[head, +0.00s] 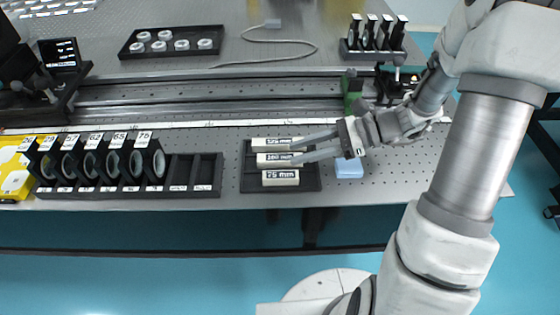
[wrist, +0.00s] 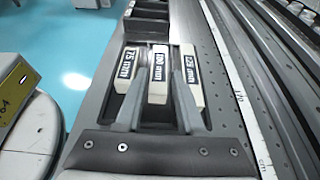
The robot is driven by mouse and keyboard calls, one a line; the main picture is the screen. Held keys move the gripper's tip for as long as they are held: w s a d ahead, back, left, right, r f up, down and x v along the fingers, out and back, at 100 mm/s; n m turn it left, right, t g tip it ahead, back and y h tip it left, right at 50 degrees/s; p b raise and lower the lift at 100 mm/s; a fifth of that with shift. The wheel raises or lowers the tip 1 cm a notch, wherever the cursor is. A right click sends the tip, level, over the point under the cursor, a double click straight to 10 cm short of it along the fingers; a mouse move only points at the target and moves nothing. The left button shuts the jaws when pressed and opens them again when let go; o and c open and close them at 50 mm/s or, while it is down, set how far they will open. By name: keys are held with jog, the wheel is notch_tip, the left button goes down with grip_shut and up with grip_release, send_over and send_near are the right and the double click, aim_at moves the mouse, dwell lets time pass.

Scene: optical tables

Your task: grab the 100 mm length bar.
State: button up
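The white 100 mm bar (head: 272,159) lies in the middle slot of a small black tray (head: 254,186). In the wrist view, my gripper (wrist: 159,76) is open. Its fingers stand on either side of the near part of the 100 mm bar (wrist: 158,75), with narrow gaps showing. The fingertips' exact height above the tray is hard to tell.
A black rack (head: 205,180) with several numbered lens holders stands left of the tray. A light blue block (head: 349,168) lies to its right, near my gripper. A green-based post (head: 352,92) and a rail (head: 200,95) lie behind. The table's front edge is close.

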aim_at(283, 157)
jog(key=b+x, duration=0.1)
jog(key=x, duration=0.2)
jog(key=shift+a+f, duration=0.2)
jog(key=shift+a, duration=0.15)
grip_shut()
